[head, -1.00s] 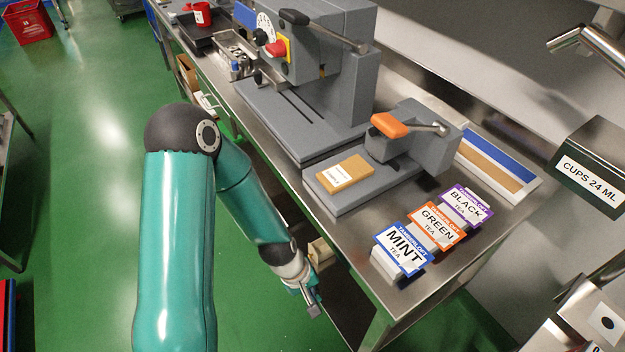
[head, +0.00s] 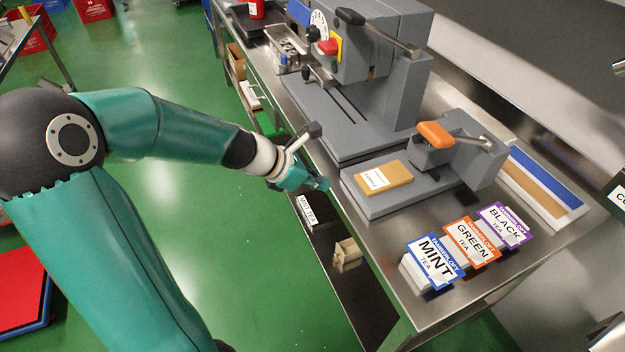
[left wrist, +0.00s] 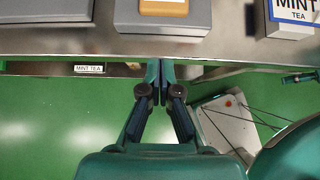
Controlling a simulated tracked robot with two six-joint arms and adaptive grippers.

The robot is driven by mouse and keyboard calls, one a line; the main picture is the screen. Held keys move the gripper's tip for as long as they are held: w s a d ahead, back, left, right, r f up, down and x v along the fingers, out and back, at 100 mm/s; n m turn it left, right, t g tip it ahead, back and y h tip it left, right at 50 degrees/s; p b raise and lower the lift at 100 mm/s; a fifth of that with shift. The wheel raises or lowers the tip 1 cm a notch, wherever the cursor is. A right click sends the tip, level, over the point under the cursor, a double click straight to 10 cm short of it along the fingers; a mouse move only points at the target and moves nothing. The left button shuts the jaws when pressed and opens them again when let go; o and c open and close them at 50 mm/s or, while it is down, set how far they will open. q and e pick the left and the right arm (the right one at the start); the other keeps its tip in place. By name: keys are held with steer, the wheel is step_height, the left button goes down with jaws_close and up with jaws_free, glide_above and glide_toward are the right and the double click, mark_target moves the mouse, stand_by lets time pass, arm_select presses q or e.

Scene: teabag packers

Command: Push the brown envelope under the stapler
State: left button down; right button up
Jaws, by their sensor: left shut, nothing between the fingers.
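The brown envelope (head: 384,178) with a white label lies flat on the grey base plate of the stapler (head: 390,197), short of the head with the orange handle (head: 434,134). The envelope's near edge also shows at the top of the left wrist view (left wrist: 165,7). My left gripper (head: 326,185) is shut and empty at the table's front edge, left of the stapler base and apart from the envelope. In the left wrist view its fingertips (left wrist: 160,66) are together, pointing at the table edge. My right gripper is not in view.
MINT (head: 435,260), GREEN (head: 472,241) and BLACK (head: 503,226) tea packs stand right of the stapler. A larger grey machine (head: 366,70) stands behind left. A blue, brown and white tray (head: 548,180) lies at the right. The steel table (head: 365,232) is bare in front of the stapler.

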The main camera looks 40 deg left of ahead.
mark_target(358, 186)
arm_select(q)
steer(key=w+f, duration=0.1)
steer(key=w, duration=0.1)
steer(key=w+d+f, duration=0.1)
steer(key=w, duration=0.1)
steer(key=w+d+f, duration=0.1)
steer(key=w, duration=0.1)
steer(key=shift+d+f, duration=0.2)
steer(key=shift+f, duration=0.05)
steer(key=shift+w+d, duration=0.2)
steer(key=shift+w, duration=0.3)
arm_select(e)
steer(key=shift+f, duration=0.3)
